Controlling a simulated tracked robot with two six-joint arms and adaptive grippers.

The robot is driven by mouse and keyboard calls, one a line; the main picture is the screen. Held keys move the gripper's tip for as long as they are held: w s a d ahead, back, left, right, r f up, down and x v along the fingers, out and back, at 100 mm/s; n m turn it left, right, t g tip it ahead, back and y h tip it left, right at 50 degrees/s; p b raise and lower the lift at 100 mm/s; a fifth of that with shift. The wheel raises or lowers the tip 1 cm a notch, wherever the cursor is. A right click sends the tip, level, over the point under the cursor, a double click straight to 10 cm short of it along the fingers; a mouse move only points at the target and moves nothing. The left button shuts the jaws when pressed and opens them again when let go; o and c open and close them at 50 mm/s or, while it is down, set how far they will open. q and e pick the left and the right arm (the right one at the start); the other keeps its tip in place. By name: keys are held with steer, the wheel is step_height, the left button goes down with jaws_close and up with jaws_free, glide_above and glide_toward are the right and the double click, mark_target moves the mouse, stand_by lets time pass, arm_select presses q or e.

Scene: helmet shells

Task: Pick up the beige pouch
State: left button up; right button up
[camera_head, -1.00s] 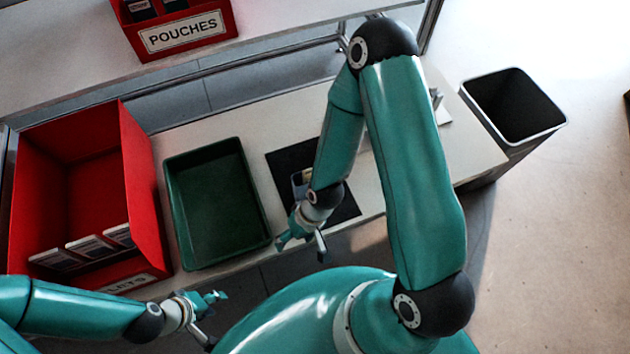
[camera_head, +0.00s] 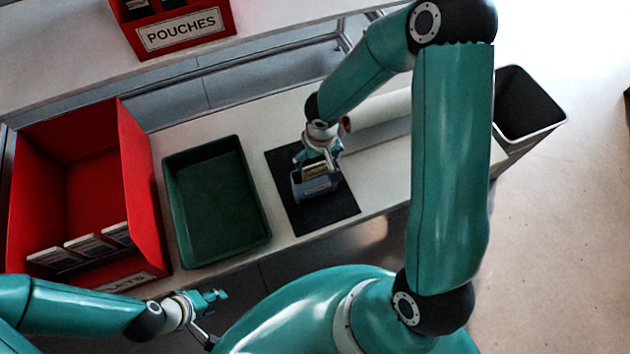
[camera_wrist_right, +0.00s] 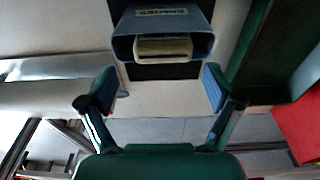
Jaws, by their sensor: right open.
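The beige pouch (camera_wrist_right: 163,48) lies inside a small blue-grey bin (camera_wrist_right: 160,20), showing at the bin's open mouth. In the head view the pouch (camera_head: 316,170) is partly hidden by my right gripper, and the bin (camera_head: 318,187) stands on a black mat (camera_head: 283,172). My right gripper (camera_head: 320,157) is open, at the bin's mouth in that view. In the right wrist view, the open fingers (camera_wrist_right: 160,86) are apart, with nothing between them, and the pouch is beyond them. My left gripper (camera_head: 212,318) is open and empty at the lower left, away from the pouch.
An empty green tray (camera_head: 217,240) stands left of the mat. A red bin (camera_head: 140,190) with several packs is further left. A red bin labelled POUCHES (camera_head: 225,20) is at the top. A white cylinder (camera_head: 380,108) lies behind the mat. A grey waste bin (camera_head: 540,130) is at right.

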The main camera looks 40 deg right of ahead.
mark_target(315, 172)
steer(key=f, duration=0.5)
steer(key=w+f, duration=0.1)
steer(key=f, duration=0.2)
steer(key=shift+f+b, duration=0.15)
steer(key=shift+b, duration=0.25)
steer(key=c, duration=1)
steer(key=shift+o, duration=0.2)
